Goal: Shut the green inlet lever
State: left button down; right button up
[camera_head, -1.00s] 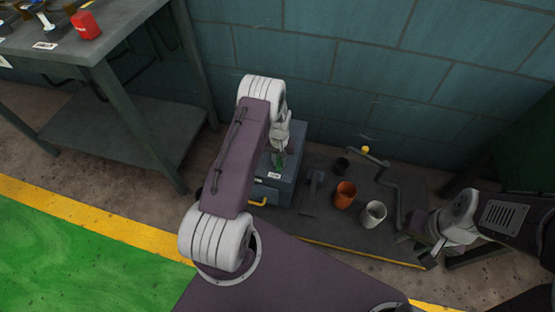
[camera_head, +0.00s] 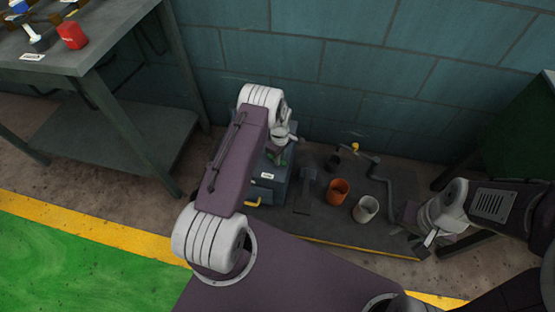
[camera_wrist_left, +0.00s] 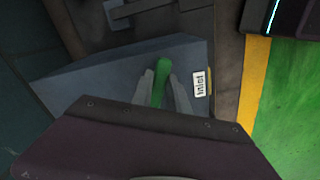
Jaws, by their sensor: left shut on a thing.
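The green inlet lever (camera_wrist_left: 161,82) stands out from the top of a blue-grey box (camera_wrist_left: 95,80), beside a white label (camera_wrist_left: 199,84) that reads "Inlet". My left gripper (camera_wrist_left: 161,92) is shut on the lever, with one finger on each side of it. In the head view the left gripper (camera_head: 278,152) is over the same box (camera_head: 268,190), and my arm hides part of both box and lever. My right gripper (camera_head: 424,236) is at the right, low by the dark platform's edge; its fingers are too small to judge.
An orange cup (camera_head: 338,192) and a white cup (camera_head: 366,209) stand on the dark platform (camera_head: 325,222), beside a bent grey crank (camera_head: 382,180) with a yellow knob. A workbench (camera_head: 90,50) with a red object (camera_head: 72,35) stands at the left. A tiled wall is close behind.

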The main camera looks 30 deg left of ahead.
pick_arm(q)
jog(key=shift+w+n+b, duration=0.25)
jog(key=shift+w+n, duration=0.2)
jog(key=shift+n, duration=0.8)
jog(key=shift+w+n+b, duration=0.2)
jog(key=shift+w+n, duration=0.25)
jog(key=shift+n, duration=0.8)
jog(key=c, duration=1.3)
grip_release()
notch_tip(320, 180, up, 9)
jog(key=p, duration=0.4)
